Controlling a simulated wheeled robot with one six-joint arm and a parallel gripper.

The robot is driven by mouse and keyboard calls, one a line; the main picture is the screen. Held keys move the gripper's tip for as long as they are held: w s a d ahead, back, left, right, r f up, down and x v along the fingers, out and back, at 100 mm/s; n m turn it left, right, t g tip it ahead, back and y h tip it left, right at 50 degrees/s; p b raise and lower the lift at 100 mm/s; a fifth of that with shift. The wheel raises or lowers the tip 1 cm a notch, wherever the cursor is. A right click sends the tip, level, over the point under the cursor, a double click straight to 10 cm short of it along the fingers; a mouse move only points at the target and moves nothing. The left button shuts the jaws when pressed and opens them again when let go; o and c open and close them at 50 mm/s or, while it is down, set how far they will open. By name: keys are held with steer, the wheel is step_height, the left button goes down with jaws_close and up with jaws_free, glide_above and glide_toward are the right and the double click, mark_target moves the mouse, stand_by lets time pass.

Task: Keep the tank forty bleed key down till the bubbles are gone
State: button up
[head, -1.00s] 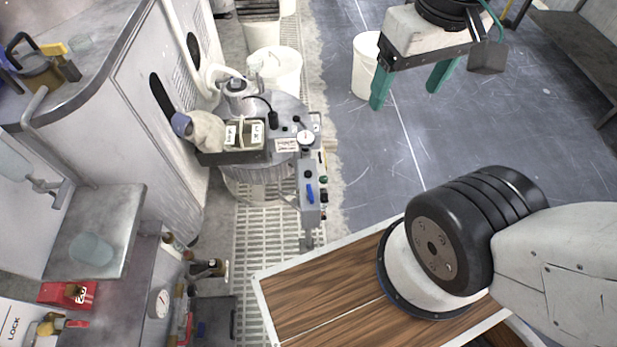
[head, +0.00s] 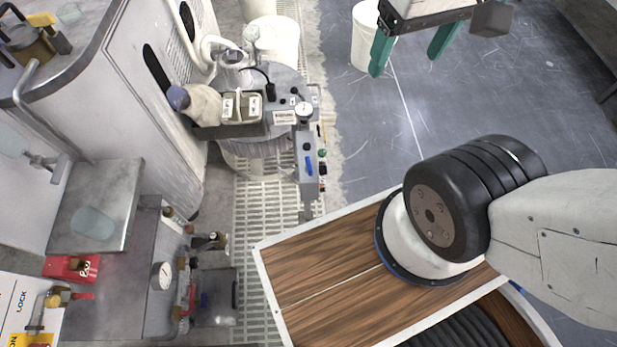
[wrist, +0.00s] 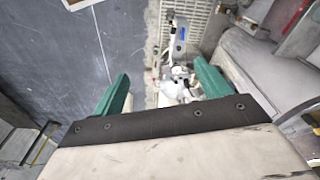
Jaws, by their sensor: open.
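A round metal tank (head: 262,152) stands left of centre in the head view, with a control panel (head: 307,175) on its right side. The panel carries a blue lever (head: 309,166), small dark and green knobs and a round white gauge (head: 303,109). No readable label marks the tank forty bleed key, and I see no bubbles. My gripper (head: 412,45) is open and empty at the top of the head view, right of the tank and apart from it. In the wrist view, the panel and its blue lever (wrist: 181,34) show beyond my gripper (wrist: 162,88), between the green fingers.
White buckets (head: 273,38) stand behind the tank, and another bucket (head: 366,40) stands by my gripper. A white cabinet (head: 140,90) and a metal counter (head: 95,205) line the left. Open grey floor (head: 385,140) lies right of the tank.

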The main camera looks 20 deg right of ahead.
stand_by(0.4)
jaws_close()
stand_by(1.5)
